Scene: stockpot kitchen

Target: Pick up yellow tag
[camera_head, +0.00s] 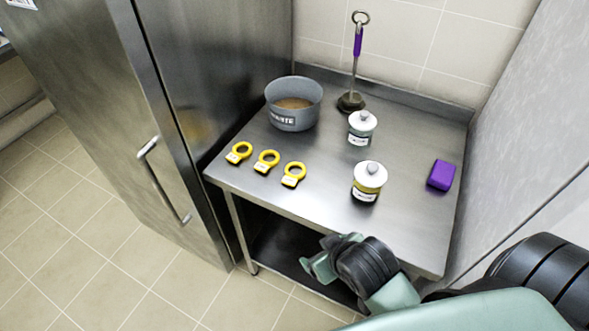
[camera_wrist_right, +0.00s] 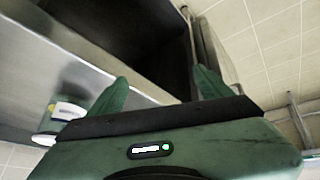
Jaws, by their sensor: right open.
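Three yellow ring-shaped tags with white labels lie in a row at the front left of the steel table: the left tag (camera_head: 238,153), the middle tag (camera_head: 266,161) and the right tag (camera_head: 293,175). My right gripper (camera_head: 318,259) is at the table's front edge, below and apart from the tags. In the right wrist view its two green fingers (camera_wrist_right: 160,88) are spread with nothing between them. My left gripper is not in view.
On the steel table (camera_head: 320,205) stand a grey pot (camera_head: 293,104), a ladle with purple handle (camera_head: 357,60), a white jar (camera_head: 362,128), a yellow-banded jar (camera_head: 368,183) and a purple block (camera_head: 441,175). A steel cabinet (camera_head: 90,80) borders the left. A wall borders the right.

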